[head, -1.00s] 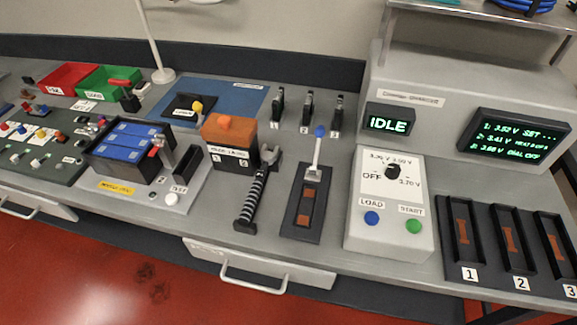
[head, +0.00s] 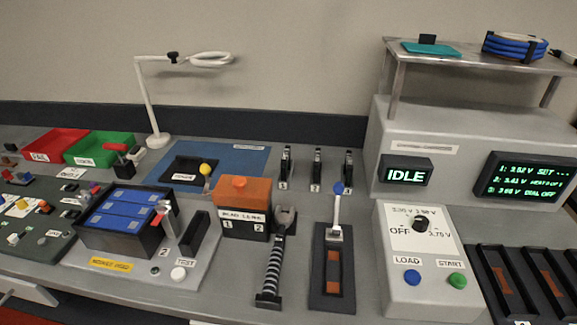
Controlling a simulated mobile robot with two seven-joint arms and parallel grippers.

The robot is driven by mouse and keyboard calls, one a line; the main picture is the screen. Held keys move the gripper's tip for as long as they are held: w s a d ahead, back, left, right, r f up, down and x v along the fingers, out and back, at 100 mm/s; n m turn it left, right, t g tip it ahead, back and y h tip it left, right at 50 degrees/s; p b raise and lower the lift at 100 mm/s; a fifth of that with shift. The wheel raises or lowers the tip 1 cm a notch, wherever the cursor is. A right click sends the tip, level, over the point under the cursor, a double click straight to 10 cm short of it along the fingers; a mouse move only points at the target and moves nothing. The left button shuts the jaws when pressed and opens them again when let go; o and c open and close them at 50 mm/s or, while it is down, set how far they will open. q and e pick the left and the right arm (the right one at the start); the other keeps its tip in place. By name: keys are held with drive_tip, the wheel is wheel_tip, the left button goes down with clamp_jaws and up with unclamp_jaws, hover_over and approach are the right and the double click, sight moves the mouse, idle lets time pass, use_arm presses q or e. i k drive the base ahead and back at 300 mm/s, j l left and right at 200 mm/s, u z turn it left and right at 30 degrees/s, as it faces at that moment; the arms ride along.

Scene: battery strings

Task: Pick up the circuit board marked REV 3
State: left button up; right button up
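I see no marking REV 3 legible anywhere in the head view. A flat teal piece (head: 432,48) with a small black block standing at its back lies on the raised shelf at the top right; I cannot tell whether it is a circuit board. Neither of my grippers is in view.
The shelf (head: 480,66) also holds a blue coil (head: 515,46). Below it are the grey tester (head: 425,155) with an IDLE display (head: 405,175) and the LOAD/START box (head: 425,255). Red (head: 56,145) and green (head: 100,148) bins stand left. A lamp (head: 150,100) rises behind.

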sight(316, 175)
drive_tip(key=j, duration=0.4)
drive_tip(key=i+j+u, duration=0.1)
drive_tip(key=j, duration=0.3)
drive_tip(key=i+j, duration=0.1)
drive_tip(key=j, duration=0.25)
drive_tip(key=i+j+u, duration=0.15)
drive_tip(key=j, duration=0.25)
drive_tip(key=k, duration=0.05)
